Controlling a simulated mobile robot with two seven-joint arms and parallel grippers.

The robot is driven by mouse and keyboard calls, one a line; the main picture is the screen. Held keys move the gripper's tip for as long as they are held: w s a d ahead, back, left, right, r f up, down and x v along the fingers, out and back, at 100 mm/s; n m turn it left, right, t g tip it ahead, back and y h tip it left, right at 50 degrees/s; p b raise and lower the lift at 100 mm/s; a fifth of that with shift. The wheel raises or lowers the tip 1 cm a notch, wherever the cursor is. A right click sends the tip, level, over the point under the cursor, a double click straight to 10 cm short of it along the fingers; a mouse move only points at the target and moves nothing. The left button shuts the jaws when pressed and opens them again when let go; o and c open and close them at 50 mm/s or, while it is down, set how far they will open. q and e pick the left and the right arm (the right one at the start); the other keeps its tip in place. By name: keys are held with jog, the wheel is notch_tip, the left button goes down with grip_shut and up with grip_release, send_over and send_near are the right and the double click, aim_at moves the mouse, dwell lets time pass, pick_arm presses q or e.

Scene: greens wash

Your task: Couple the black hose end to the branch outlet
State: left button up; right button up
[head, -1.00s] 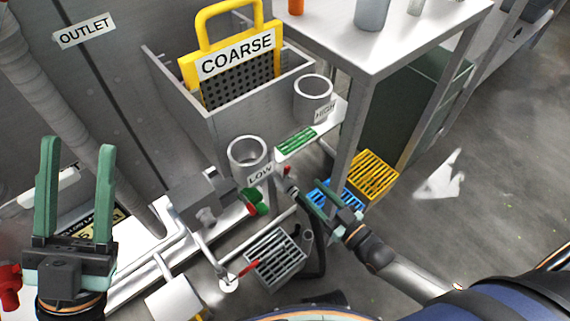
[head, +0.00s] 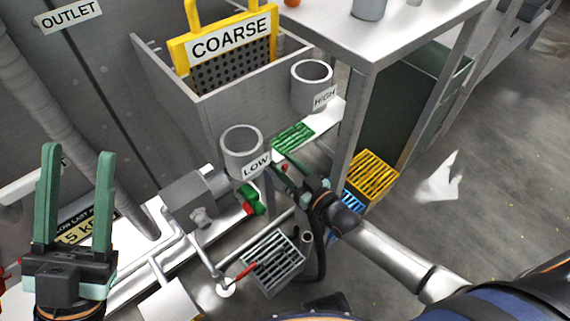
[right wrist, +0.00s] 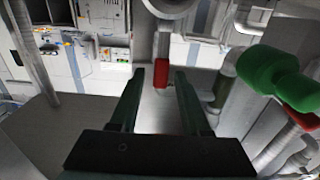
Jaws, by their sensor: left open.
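The black hose (head: 320,250) hangs in a curve beside the floor grate, rising behind my right gripper; I cannot make out its end. A green fitting with a red end (head: 252,200) sits low by the LOW cup, possibly the branch outlet; a similar green and red piece (right wrist: 272,78) is large at the right of the right wrist view. My right gripper (head: 283,174) is beside the LOW cup, its fingers apart, with nothing seen gripped. A red piece (right wrist: 161,73) shows beyond its fingertips. My left gripper (head: 77,155) is open and empty at the left.
The LOW cup (head: 242,152) and HIGH cup (head: 312,86) stand before a grey tank (head: 175,90) with a yellow COARSE screen (head: 190,55). A table leg (head: 356,125) stands right of the cups. A red-handled lever (head: 240,271) is near the grate (head: 273,262).

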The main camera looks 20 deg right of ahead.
grip_shut()
dwell(0.3)
jog(key=t+b, duration=0.1)
jog(key=b, duration=0.1)
jog(key=s+f+t+y+b, duration=0.1)
jog(key=b, duration=0.1)
jog(key=t+b, duration=0.1)
jog(key=b, duration=0.2)
jog(key=shift+s+d+f, duration=0.15)
jog(key=shift+s+d, duration=0.15)
jog(key=shift+d, duration=0.05)
jog(key=shift+s+t+y+b, duration=0.15)
jog(key=shift+t+y+b, duration=0.15)
jog(key=shift+t, duration=0.2)
pick_arm(q)
notch_tip(320, 180, down, 8)
jog(key=d, duration=0.1)
jog(key=shift+w+f+m+g, duration=0.15)
jog(key=shift+m+g, duration=0.15)
jog(key=shift+g, duration=0.1)
pick_arm(e)
jog(key=shift+r, duration=0.25)
pick_arm(q)
jog(key=shift+d, duration=0.1)
pick_arm(e)
jog(key=shift+o, duration=0.6)
grip_release()
